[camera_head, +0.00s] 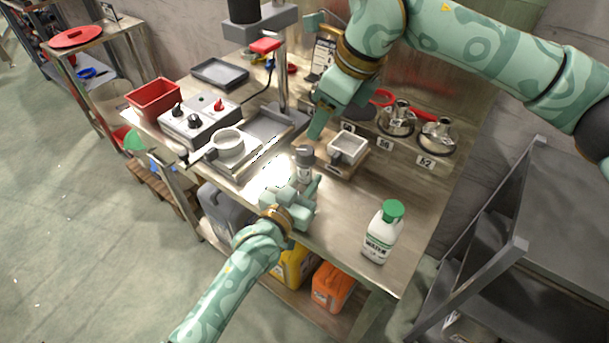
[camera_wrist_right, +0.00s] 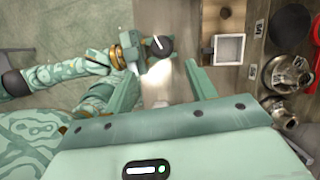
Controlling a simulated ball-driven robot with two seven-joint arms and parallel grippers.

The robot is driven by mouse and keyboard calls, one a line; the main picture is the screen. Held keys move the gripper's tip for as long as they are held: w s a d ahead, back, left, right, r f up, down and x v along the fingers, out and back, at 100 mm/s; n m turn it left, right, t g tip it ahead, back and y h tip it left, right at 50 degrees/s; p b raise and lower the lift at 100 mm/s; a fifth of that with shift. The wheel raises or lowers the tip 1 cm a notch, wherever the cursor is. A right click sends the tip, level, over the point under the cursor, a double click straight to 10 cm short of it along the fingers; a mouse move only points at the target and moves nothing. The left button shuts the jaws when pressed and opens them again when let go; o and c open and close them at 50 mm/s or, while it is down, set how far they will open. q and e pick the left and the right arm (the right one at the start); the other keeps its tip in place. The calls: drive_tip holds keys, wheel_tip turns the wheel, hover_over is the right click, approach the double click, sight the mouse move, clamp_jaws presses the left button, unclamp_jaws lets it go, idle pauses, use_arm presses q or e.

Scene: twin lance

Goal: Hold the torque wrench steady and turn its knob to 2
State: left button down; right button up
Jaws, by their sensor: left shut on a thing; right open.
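The torque wrench (camera_head: 304,166) stands roughly upright near the front edge of the bench, with a dark round knob (camera_head: 304,151) on top. My left gripper (camera_head: 306,188) is shut on the wrench below the knob. In the right wrist view the knob (camera_wrist_right: 160,47) shows from above with a white pointer line slanting to the upper left. No number marks are readable. My right gripper (camera_head: 318,128) is open and empty, above and behind the wrench. In its wrist view the knob lies ahead of the gap between its fingers (camera_wrist_right: 160,78), apart from them.
A square white-rimmed container (camera_head: 347,148) stands right of the wrench, and a white pan (camera_head: 228,145) on its left. A water bottle (camera_head: 382,232) with a green cap stands at the bench's right front. Metal flasks (camera_head: 436,137) stand behind. Bare bench (camera_head: 345,200) lies between wrench and bottle.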

sight(299, 147)
drive_tip(key=s+f+n+y, duration=0.1)
drive_tip(key=f+y, duration=0.1)
drive_tip(key=y, duration=0.2)
drive_tip(key=s+a+f+n+y, duration=0.1)
drive_tip(key=f+y, duration=0.1)
drive_tip(key=y, duration=0.2)
drive_tip(key=s+a+f+n+y, duration=0.1)
drive_tip(key=f+n+y, duration=0.1)
drive_tip(key=y, duration=0.3)
drive_tip(key=shift+f, duration=0.35)
drive_tip(key=w+d+f+m+t, duration=0.3)
drive_tip(key=d+t, duration=0.1)
drive_tip(key=t, duration=0.1)
drive_tip(key=x, duration=0.7)
drive_tip(key=shift+a+f, duration=0.15)
drive_tip(key=shift+f, duration=0.1)
drive_tip(key=shift+s, duration=0.1)
drive_tip(key=c, duration=1)
